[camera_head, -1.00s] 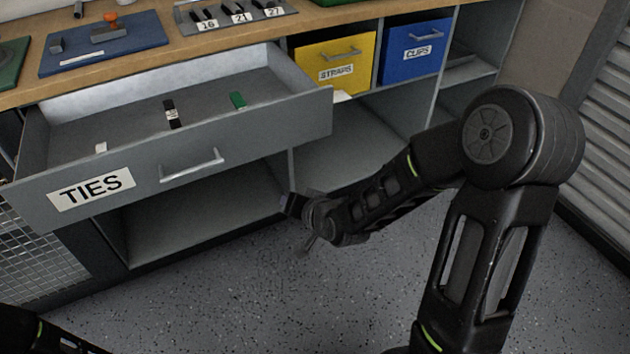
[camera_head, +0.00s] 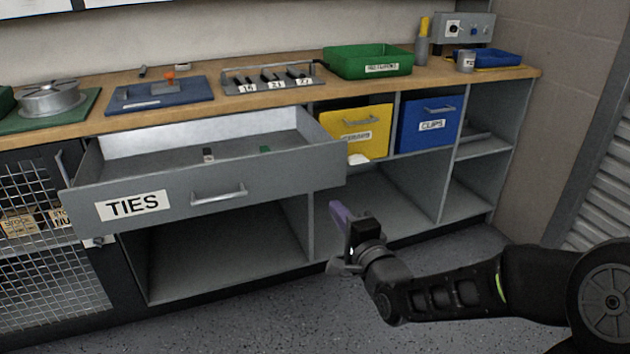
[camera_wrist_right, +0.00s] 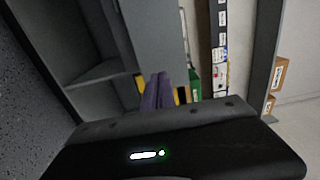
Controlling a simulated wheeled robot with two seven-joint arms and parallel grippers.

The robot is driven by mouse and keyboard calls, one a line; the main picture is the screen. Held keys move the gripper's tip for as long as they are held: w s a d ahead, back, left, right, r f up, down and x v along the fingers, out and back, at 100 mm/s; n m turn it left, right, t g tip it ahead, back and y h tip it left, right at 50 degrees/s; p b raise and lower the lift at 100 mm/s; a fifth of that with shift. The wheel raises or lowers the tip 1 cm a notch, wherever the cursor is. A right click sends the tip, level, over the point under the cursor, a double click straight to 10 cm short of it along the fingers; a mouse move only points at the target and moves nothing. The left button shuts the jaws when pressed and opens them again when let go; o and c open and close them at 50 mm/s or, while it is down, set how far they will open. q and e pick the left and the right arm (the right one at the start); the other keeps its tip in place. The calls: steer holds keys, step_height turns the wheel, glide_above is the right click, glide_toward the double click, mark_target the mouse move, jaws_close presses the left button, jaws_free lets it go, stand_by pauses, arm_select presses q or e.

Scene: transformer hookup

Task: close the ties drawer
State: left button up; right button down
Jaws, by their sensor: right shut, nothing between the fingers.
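The ties drawer (camera_head: 270,186) is a grey drawer with a white TIES label and a bar handle (camera_head: 218,195). It stands pulled well out from under the wooden counter, with a few small items on its floor, one dark and one green. My right gripper (camera_head: 338,214) is in front of and below the drawer's right end, apart from the drawer front. Its purple fingers are shut and empty; they also show in the right wrist view (camera_wrist_right: 157,91). My left gripper is not in the head view.
The yellow STRAPS bin (camera_head: 366,120) and blue CLIPS bin (camera_head: 430,137) sit in the cubbies right of the drawer. Open shelves lie below. A mesh cage door (camera_head: 40,215) is at the left. The speckled floor in front is clear.

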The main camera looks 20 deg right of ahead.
mark_target(309, 173)
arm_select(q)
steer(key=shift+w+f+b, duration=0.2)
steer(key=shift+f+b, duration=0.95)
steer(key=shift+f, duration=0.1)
arm_select(e)
steer(key=w, duration=1.4)
steer(key=shift+w, duration=0.1)
